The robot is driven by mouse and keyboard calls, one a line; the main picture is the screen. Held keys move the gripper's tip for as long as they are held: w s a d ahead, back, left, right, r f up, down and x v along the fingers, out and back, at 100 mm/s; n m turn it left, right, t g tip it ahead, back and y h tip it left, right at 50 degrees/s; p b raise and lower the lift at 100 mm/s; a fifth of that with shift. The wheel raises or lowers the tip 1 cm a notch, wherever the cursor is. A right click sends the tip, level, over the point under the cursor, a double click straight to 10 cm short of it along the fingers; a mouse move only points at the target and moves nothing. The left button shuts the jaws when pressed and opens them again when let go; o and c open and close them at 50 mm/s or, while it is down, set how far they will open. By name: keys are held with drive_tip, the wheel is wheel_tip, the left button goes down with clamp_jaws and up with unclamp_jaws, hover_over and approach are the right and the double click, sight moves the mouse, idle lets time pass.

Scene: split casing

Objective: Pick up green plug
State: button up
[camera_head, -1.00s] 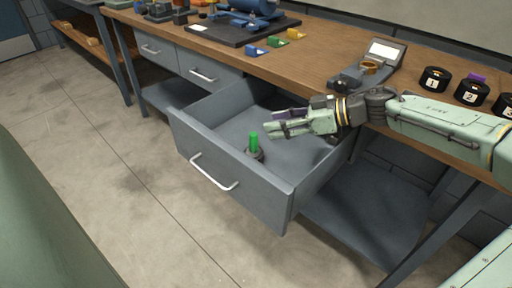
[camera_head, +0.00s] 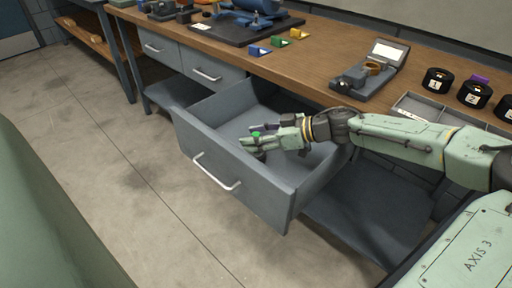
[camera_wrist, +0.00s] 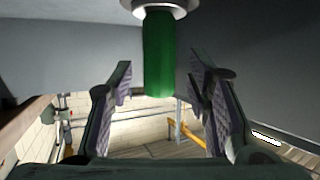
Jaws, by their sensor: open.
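The green plug (camera_wrist: 158,55) is a green cylinder on a metallic and dark base. In the wrist view it hangs from the top of the picture, between and a little beyond the two finger pads. In the head view only its green top (camera_head: 256,135) and part of its dark base show in the open drawer (camera_head: 225,187); my fingers hide the rest. My gripper (camera_head: 250,141) is inside the drawer at the plug. In the wrist view my gripper (camera_wrist: 165,95) is open, with gaps between the plug and both pads.
The drawer's front and side walls stand close around my gripper. The workbench (camera_head: 325,65) above carries a grey device (camera_head: 370,70), small coloured blocks and black numbered cylinders (camera_head: 437,80). A grey tray (camera_head: 425,108) lies near the bench edge, partly behind my arm.

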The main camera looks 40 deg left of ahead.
clamp_jaws()
idle(0.5)
